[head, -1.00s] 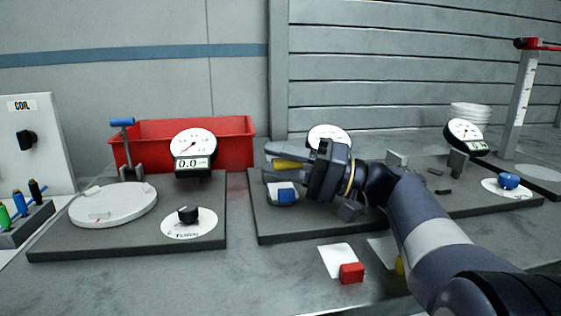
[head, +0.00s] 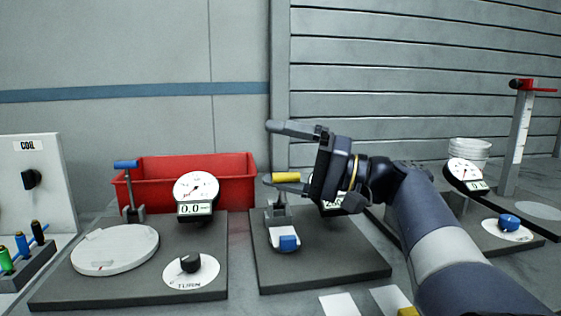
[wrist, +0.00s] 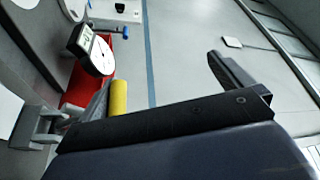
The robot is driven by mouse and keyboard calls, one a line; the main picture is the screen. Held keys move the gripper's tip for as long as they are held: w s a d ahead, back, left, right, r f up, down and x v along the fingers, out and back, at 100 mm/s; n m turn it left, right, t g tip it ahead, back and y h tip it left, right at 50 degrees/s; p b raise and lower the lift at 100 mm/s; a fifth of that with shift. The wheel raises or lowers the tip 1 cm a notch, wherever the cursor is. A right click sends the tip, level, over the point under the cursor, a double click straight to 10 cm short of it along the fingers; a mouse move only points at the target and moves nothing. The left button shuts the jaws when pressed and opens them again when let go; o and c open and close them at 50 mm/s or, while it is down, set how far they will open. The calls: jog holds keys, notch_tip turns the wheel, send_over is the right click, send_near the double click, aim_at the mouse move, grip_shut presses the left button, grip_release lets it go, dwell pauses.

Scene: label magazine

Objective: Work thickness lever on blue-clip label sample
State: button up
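The blue-clip label sample (head: 287,243) lies on the middle gauge's base plate (head: 340,262), below the lever. The thickness lever's yellow handle (head: 286,177) stands up above it; the handle also shows in the wrist view (wrist: 118,97). My gripper (head: 272,154) is open around the handle's level, one finger above and one just beneath. The handle sits close to the lower finger; I cannot tell if they touch. The middle gauge's dial and readout (head: 336,207) are mostly hidden behind my gripper.
A left station has a white round plate (head: 115,250), a dial reading 0.0 (head: 195,190) and a black knob (head: 190,262). A red bin (head: 235,172) stands behind. A right station has a dial (head: 467,174) and blue knob (head: 509,221). White cards (head: 339,305) lie in front.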

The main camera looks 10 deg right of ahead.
jog(key=shift+s+d+r, duration=0.1)
jog(key=shift+s+d, duration=0.25)
jog(key=shift+d, duration=0.45)
jog(key=shift+s+d+r, duration=0.1)
jog(key=shift+s+d, duration=0.3)
jog(key=shift+d, duration=0.35)
jog(key=shift+s+d+r, duration=0.1)
jog(key=shift+s+d, duration=0.25)
jog(key=shift+d, duration=0.45)
jog(key=shift+s+d+r, duration=0.1)
jog(key=shift+s+d, duration=0.35)
jog(key=shift+d, duration=0.05)
jog(key=c, duration=0.9)
jog(key=shift+s+d, duration=0.15)
jog(key=shift+d, duration=0.15)
jog(key=shift+c, duration=0.3)
jog(key=shift+p+v, duration=0.3)
jog(key=shift+v, duration=2.55)
